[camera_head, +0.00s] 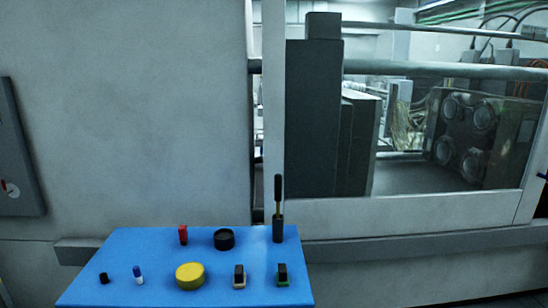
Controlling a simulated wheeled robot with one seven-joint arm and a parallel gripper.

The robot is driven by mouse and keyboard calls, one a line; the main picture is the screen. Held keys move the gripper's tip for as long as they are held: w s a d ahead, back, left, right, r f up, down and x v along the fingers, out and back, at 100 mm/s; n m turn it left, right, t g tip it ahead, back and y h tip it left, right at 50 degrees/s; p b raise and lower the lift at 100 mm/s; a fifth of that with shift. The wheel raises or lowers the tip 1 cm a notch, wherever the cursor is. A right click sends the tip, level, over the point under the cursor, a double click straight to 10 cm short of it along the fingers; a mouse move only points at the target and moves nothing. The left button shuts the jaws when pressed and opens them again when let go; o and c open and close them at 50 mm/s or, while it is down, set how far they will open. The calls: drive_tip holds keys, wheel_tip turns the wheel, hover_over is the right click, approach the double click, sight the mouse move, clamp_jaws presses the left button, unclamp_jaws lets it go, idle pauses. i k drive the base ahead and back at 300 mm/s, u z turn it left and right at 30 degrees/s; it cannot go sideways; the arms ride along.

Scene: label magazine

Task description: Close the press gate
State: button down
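The press gate (420,216) is a pale grey panel with a large window, filling the right half of the view. A narrow vertical gap (257,130) shows between its left edge and the grey wall panel (130,120). Machine parts show through the window: a dark grey block (314,120) and a plate with round fittings (485,130). A dark upright handle (278,190) with a lighter middle stands before the gate's lower left edge; I cannot tell whether it is fixed to the gate or the console. My gripper is not in view.
A blue control console (130,255) juts out below. It carries a yellow button (190,276), a black knob (224,239), a red switch (183,235) and several small switches. A grey ledge (400,245) runs below the gate. A grey box (20,150) is at far left.

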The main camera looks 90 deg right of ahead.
sight(344, 217)
drive_tip(key=z, duration=1.35)
drive_tip(key=i, duration=0.05)
drive_tip(key=z, duration=0.05)
